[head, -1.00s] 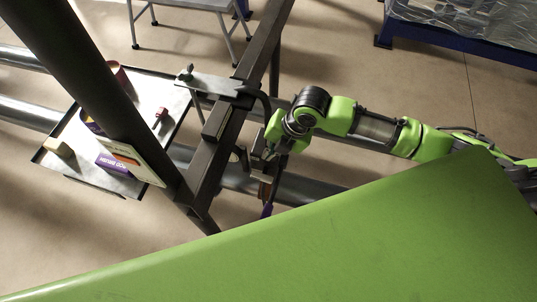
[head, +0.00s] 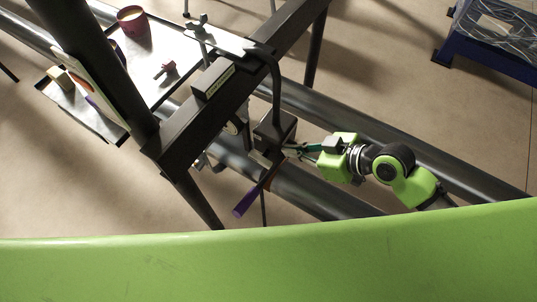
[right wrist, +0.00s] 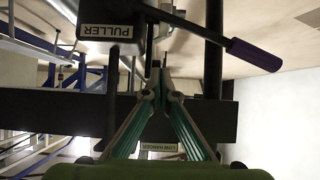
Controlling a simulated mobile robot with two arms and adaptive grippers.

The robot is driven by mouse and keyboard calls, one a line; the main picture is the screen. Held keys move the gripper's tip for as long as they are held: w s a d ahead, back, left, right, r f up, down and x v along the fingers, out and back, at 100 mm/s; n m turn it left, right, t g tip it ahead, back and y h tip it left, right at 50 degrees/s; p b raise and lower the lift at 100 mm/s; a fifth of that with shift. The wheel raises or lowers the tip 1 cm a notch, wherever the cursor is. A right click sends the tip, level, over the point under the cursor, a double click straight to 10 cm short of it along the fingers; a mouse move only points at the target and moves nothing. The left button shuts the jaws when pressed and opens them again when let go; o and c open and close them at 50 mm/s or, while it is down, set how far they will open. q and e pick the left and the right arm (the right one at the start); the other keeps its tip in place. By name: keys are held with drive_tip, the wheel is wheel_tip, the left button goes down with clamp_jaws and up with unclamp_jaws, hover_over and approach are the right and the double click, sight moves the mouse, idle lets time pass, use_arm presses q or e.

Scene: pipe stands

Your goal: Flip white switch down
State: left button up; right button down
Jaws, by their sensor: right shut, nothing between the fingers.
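I cannot make out a white switch for certain in either view. My right gripper (head: 289,151) is shut and empty, its tips beside a dark box (head: 272,131) on the pipe stand. In the right wrist view the green-sided fingers (right wrist: 157,78) meet at their tips, just below and right of a box labelled PULLER (right wrist: 110,22). A lever with a purple handle (head: 245,201) slants down below the dark box. A purple handle (right wrist: 254,54) also shows right of the fingertips in the right wrist view. My left gripper is out of view.
A dark stand beam (head: 235,85) crosses beside the gripper, with large pipes (head: 318,193) running below. A tray (head: 165,83) at the left holds a red cup (head: 132,20) and small items. A blue-framed table (head: 490,57) stands far right.

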drive_tip(key=shift+a, duration=0.15)
approach(253, 151)
drive_tip(key=w+a, duration=0.2)
drive_tip(key=a, duration=0.1)
drive_tip(key=shift+r+p, duration=0.35)
drive_tip(key=shift+r, duration=0.05)
drive_tip(key=f, duration=0.2)
drive_tip(key=shift+w+a+f, duration=0.2)
drive_tip(key=shift+a+f, duration=0.05)
drive_tip(key=shift+f, duration=0.1)
drive_tip(key=shift+w+a+f, duration=0.1)
drive_tip(key=shift+f, duration=0.65)
